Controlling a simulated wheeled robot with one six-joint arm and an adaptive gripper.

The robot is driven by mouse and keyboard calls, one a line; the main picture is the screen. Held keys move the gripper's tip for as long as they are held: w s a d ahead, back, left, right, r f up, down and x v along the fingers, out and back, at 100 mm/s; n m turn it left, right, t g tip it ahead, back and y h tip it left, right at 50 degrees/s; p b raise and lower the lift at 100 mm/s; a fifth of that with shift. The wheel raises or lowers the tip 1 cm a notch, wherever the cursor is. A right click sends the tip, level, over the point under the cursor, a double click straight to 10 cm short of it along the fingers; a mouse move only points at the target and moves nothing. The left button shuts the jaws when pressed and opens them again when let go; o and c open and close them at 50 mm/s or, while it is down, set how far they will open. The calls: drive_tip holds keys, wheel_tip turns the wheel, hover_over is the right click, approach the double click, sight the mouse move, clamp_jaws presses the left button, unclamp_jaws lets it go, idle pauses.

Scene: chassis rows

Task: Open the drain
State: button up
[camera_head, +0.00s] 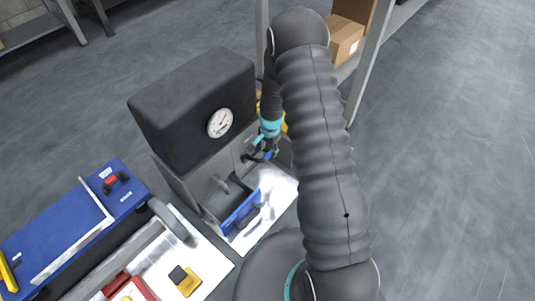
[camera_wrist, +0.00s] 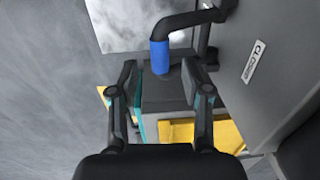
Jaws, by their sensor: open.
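In the wrist view, a black bent lever with a blue sleeve (camera_wrist: 160,57) stands out from a grey panel (camera_wrist: 250,90). The panel carries a white label (camera_wrist: 254,62) whose small lettering is turned and hard to read. My gripper (camera_wrist: 160,70) is open, with one finger on each side of the blue sleeve's lower end. I cannot tell whether either finger touches it. In the head view, my gripper (camera_head: 264,150) is at the right side of the dark unit with a gauge (camera_head: 190,105). The lever is hard to make out there.
A blue-edged tray (camera_head: 240,212) sits low in front of the unit. To the left are a blue case (camera_head: 70,230) and a white surface (camera_head: 210,245) with a yellow item (camera_head: 189,284). A shelf with cardboard boxes (camera_head: 345,38) stands behind. The floor at right is clear.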

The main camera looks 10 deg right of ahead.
sight(268, 155)
drive_tip(key=shift+a+f, duration=0.1)
drive_tip(key=shift+f, duration=1.5)
clamp_jaws()
